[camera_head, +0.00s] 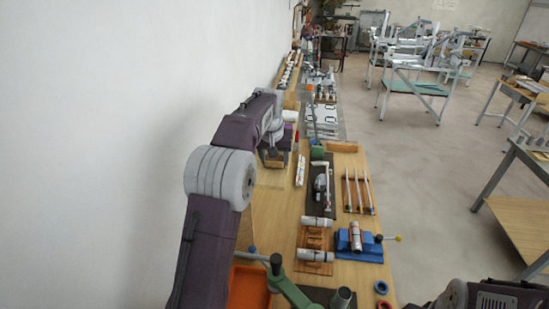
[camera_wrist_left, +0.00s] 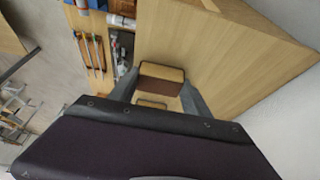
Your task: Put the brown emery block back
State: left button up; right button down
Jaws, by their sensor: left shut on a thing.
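The brown emery block (camera_wrist_left: 161,86) sits between the two fingertips of my left gripper in the left wrist view. It has a dark brown face and a tan face. My left gripper (camera_head: 274,157) is shut on it, over the wall side of the wooden bench (camera_head: 285,200) in the head view. The block is mostly hidden by the gripper there. How far it is above the wood is hard to tell. The right arm shows only at the bottom right corner of the head view, and its gripper is out of frame.
Along the bench are a rack of thin rods (camera_head: 357,192), a blue vise (camera_head: 358,246), a wooden cradle with metal cylinders (camera_head: 315,240) and a dark mat with a metal tool (camera_head: 321,186). An orange tray (camera_head: 249,288) and green clamp arm (camera_head: 290,290) are near. The wall borders the left.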

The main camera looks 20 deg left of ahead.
pick_arm(q)
jog(key=shift+f, duration=0.2)
jog(key=o, duration=1.3)
jog(key=shift+s+r, duration=0.1)
jog(key=shift+s, duration=0.1)
jog(key=shift+w, duration=0.1)
jog(key=shift+b, duration=0.6)
jog(key=s+a+v, duration=0.1)
jog(key=v, duration=0.8)
jog(key=shift+d+b, duration=0.45)
jog(key=shift+w, duration=0.1)
